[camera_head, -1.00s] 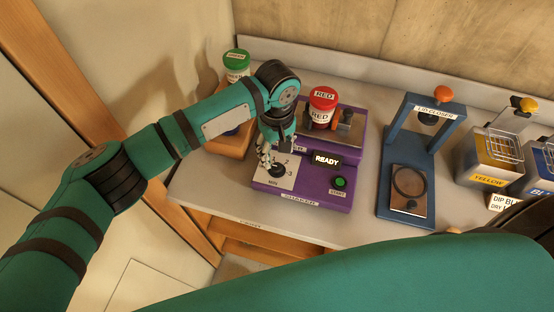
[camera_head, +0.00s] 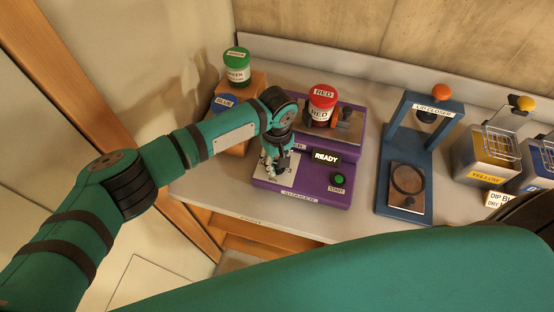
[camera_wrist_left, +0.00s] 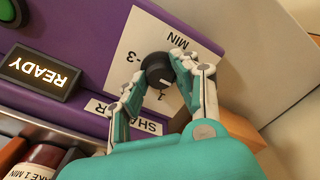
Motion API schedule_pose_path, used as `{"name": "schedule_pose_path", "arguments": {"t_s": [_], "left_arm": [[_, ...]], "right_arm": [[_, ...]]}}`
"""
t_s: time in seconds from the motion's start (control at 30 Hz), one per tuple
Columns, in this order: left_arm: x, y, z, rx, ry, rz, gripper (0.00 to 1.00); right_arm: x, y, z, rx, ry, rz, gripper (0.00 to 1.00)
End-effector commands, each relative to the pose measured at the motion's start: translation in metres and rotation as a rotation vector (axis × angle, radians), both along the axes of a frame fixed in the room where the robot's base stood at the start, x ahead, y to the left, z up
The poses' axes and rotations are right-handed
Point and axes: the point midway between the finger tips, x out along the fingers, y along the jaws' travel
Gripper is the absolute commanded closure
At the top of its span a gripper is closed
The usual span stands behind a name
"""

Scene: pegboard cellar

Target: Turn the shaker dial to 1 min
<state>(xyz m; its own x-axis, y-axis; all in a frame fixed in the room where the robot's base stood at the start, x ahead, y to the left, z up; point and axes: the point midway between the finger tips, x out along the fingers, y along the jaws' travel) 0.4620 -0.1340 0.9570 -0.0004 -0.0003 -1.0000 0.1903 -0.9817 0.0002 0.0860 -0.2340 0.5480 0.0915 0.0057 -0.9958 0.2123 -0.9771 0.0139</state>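The black shaker dial (camera_wrist_left: 160,72) sits on a white panel on the purple shaker (camera_head: 312,187). In the left wrist view, "3" and "MIN" can be read beside it. A short white mark on the dial points to the lower right in that view; the number beneath is partly hidden. My left gripper (camera_head: 271,165) is down at the dial, one finger on each side of it. The fingers look closed against its sides, though contact is hard to judge. In the head view the gripper hides the dial. My right gripper is not in view.
The shaker's display (camera_head: 326,158) reads READY, and a green START button (camera_head: 338,180) is beside it. A red jar (camera_head: 322,105) stands on the shaker. A green jar (camera_head: 237,66) is behind my arm. A blue lid closer (camera_head: 408,160) stands to the right.

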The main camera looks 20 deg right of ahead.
Motion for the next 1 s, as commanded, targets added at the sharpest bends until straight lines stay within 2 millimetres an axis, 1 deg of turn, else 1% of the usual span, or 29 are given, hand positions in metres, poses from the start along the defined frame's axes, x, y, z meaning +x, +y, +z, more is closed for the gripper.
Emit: {"name": "schedule_pose_path", "arguments": {"t_s": [0.03, 0.13, 0.17, 0.37, 0.57, 0.77, 1.0], "left_arm": [[0.000, 0.000, 0.000, 0.001, 0.000, 0.000, 0.86], [0.000, 0.001, 0.000, 0.002, 0.000, 0.001, 0.99], [0.000, 0.001, 0.000, 0.002, 0.000, 0.001, 1.00], [0.000, 0.001, 0.000, 0.002, 0.001, -0.010, 1.00], [-0.001, 0.000, 0.000, 0.002, 0.002, -0.076, 1.00], [-0.001, 0.000, 0.001, 0.000, 0.004, -0.215, 1.00], [-0.001, 0.001, 0.001, 0.000, 0.004, -0.438, 1.00]], "right_arm": [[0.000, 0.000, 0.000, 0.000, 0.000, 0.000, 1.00], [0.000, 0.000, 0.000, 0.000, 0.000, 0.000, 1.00], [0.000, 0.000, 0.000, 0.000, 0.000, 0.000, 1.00], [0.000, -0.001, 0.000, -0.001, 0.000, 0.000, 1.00], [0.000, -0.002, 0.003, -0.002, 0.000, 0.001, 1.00], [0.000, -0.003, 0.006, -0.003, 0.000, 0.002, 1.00], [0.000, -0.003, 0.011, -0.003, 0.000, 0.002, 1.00]]}}
